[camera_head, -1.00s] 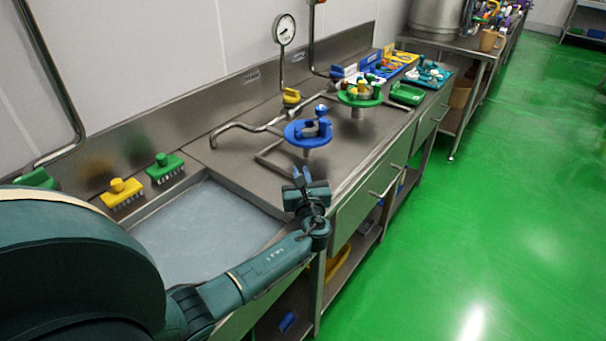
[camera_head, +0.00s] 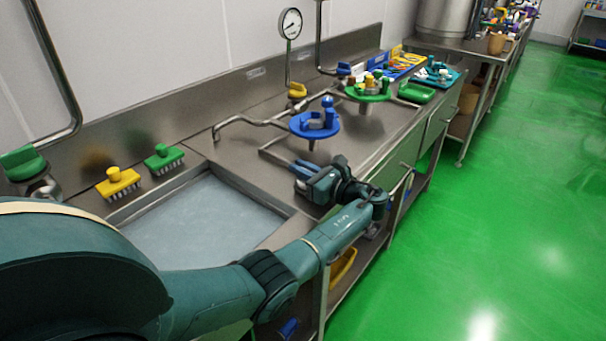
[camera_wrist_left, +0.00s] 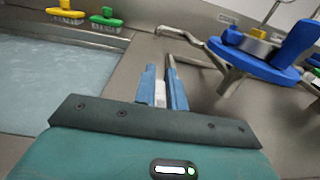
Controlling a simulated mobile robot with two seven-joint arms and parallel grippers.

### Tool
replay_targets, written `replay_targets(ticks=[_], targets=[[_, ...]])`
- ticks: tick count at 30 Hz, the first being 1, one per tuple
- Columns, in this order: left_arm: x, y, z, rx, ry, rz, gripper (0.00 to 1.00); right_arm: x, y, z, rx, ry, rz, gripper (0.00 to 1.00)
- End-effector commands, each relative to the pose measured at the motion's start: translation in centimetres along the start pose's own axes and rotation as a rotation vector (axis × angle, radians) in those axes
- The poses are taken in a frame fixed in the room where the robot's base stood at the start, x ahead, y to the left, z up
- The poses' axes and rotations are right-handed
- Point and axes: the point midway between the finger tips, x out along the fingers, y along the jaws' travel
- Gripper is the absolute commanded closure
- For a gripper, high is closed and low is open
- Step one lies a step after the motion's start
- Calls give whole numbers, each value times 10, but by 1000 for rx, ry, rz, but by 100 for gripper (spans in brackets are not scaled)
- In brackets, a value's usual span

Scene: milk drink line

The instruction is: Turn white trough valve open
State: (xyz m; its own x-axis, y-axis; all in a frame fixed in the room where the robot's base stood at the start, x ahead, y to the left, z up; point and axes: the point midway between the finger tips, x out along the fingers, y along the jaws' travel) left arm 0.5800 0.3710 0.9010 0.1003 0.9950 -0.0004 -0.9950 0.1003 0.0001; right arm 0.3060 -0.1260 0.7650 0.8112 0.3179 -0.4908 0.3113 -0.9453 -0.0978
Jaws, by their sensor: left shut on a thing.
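My left gripper (camera_head: 303,167) is over the steel counter beside the right edge of the trough (camera_head: 205,225). Its blue fingers also show in the left wrist view (camera_wrist_left: 162,92), close together with a narrow white piece (camera_wrist_left: 160,96) between them. I cannot tell what this piece belongs to. No valve with a white handle can be made out. A green-handled valve (camera_head: 24,164) is at the far left on a pipe, and a yellow valve handle (camera_head: 297,90) is at the back below the gauge. My right gripper is not in view.
A blue round holder (camera_head: 314,126) stands just beyond my left gripper, and a bent steel pipe (camera_head: 240,124) runs behind it. A yellow brush (camera_head: 117,183) and a green brush (camera_head: 164,158) lie behind the trough. A green round holder (camera_head: 367,94) is farther right.

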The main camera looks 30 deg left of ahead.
Motion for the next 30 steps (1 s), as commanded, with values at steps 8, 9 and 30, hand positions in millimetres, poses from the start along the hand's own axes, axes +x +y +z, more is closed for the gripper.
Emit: replay_targets(ticks=[8,9,30], targets=[[2,0,2,-2,-4,39,100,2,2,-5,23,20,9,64],[2,1,2,-2,-4,40,100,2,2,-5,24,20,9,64],[1,1,1,-1,-2,38,66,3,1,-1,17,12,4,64]])
